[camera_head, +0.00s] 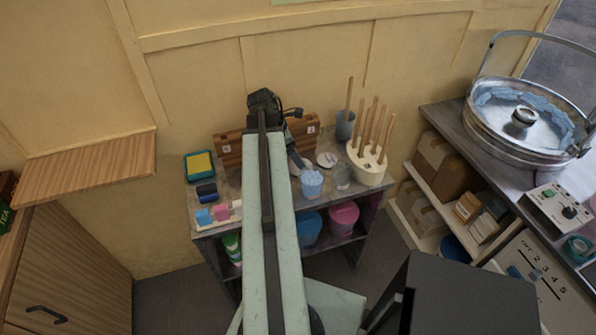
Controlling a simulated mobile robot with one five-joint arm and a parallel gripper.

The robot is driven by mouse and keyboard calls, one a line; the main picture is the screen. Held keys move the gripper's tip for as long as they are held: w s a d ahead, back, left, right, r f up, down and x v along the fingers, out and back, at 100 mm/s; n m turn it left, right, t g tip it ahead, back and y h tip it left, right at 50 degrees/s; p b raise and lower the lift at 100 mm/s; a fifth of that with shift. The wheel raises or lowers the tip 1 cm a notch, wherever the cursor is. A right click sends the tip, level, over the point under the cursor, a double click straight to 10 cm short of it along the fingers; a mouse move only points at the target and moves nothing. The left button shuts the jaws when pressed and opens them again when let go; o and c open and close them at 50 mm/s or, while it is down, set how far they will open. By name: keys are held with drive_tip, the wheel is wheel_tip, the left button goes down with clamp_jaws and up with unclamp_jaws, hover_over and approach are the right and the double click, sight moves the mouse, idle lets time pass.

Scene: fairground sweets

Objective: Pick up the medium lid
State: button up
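A small pale round disc (327,160), which looks like a lid, lies flat on the grey counter (338,199) near the back wall. Its size class cannot be told from here. My gripper (299,166) hangs down over the counter just left of the disc, apart from it in the picture. The fingers are small and partly hidden by my pale green arm, so I cannot tell if they are open or hold anything. A light blue tub (312,183) and a clear cup (342,177) stand in front of the disc.
A cream holder (369,168) with several wooden sticks and a grey cup (345,127) stand right of the disc. A metal candyfloss bowl (490,133) stands on the right counter.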

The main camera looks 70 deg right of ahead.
drive_tip(key=shift+f, duration=0.2)
drive_tip(key=b+x, duration=0.5)
drive_tip(key=shift+w+a+f, duration=0.1)
drive_tip(key=shift+a+f, duration=0.2)
drive_tip(key=shift+r, duration=0.2)
drive_tip(key=c, duration=1.1)
